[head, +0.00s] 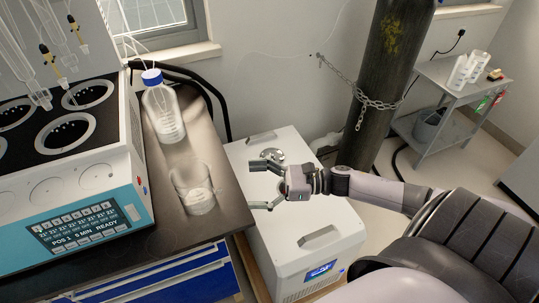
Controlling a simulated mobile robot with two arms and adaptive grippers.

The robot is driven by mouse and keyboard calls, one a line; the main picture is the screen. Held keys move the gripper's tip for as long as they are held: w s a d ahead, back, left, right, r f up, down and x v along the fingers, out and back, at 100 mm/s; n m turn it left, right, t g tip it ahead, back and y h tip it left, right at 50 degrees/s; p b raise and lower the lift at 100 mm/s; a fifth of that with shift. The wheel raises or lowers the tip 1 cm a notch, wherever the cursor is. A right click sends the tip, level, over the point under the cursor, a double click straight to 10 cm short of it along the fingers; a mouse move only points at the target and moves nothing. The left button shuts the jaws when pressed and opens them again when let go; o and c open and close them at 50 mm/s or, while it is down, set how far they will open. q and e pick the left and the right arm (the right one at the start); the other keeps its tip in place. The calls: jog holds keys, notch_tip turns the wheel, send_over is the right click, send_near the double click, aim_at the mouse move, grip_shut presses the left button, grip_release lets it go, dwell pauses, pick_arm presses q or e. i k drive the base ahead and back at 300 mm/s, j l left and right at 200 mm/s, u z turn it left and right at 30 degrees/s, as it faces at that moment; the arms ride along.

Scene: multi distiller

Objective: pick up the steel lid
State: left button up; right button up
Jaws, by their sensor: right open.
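A small round silvery thing (271,154), which looks like the steel lid, sits on top of the white floor-standing unit (305,218). My right gripper (251,184) comes in from the right over this unit. It is open and empty, its fingers pointing left. In the picture, its upper finger lies just below the round lid and may overlap its lower edge; I cannot tell whether they touch. My left gripper is not in view.
A dark bench (182,232) at left holds a glass beaker (194,190), a blue-capped bottle (163,112) and a multi-position distiller (80,190). A chained dark gas cylinder (385,85) stands behind. A grey side table (455,88) with white bottles is at upper right.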

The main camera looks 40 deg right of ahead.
aim_at(275, 154)
jog(key=z, duration=1.2)
